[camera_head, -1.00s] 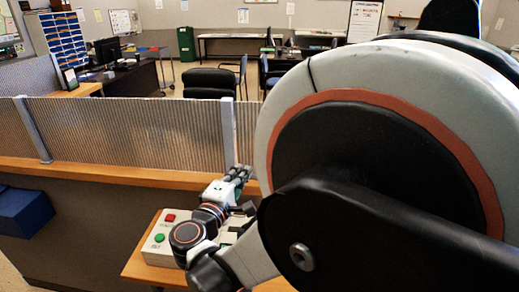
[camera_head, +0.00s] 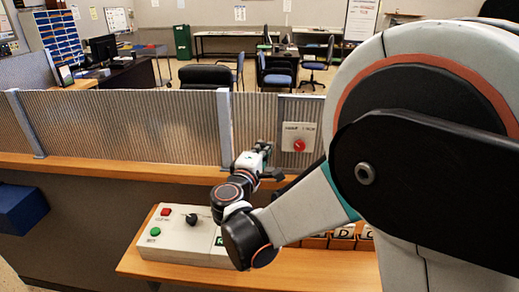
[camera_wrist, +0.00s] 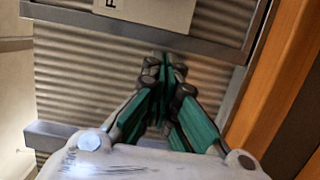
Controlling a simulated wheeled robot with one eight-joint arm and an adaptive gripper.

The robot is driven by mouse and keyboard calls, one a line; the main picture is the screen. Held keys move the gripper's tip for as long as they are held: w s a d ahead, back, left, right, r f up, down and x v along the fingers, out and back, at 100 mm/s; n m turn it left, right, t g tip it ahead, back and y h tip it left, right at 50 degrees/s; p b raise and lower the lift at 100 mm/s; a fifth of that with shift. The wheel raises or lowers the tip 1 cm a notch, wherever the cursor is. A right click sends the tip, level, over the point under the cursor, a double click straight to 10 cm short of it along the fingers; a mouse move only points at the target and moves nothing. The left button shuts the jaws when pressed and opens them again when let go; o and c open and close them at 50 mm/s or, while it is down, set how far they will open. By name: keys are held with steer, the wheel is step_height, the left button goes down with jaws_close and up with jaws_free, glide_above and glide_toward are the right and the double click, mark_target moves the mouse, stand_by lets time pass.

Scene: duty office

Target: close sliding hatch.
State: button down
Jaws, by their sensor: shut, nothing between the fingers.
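The corrugated screen (camera_head: 130,128) stands along the wooden counter. At its right is a grey-framed corrugated panel (camera_head: 299,108), apparently the sliding hatch, bearing a pale plate with a red round knob (camera_head: 299,146). My arm hides part of it. My gripper (camera_head: 265,148) is at the panel's left, just above the counter; I cannot tell whether it touches. In the wrist view, my gripper's green fingers (camera_wrist: 167,62) are shut and empty, in front of ribbed sheet (camera_wrist: 85,75) and near a grey metal bar (camera_wrist: 190,42). A pale plate (camera_wrist: 150,12) shows at the top.
A wooden counter ledge (camera_head: 130,169) runs below the screen. A lower wooden shelf (camera_head: 135,265) holds a control box (camera_head: 178,237) with red and green buttons and a black knob. Lettered boxes (camera_head: 343,240) sit behind my arm. A blue box (camera_head: 22,209) is at left.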

steer(key=d+b, duration=0.1)
steer(key=d, duration=2.1)
steer(key=shift+s, duration=0.35)
steer(key=shift+a, duration=0.1)
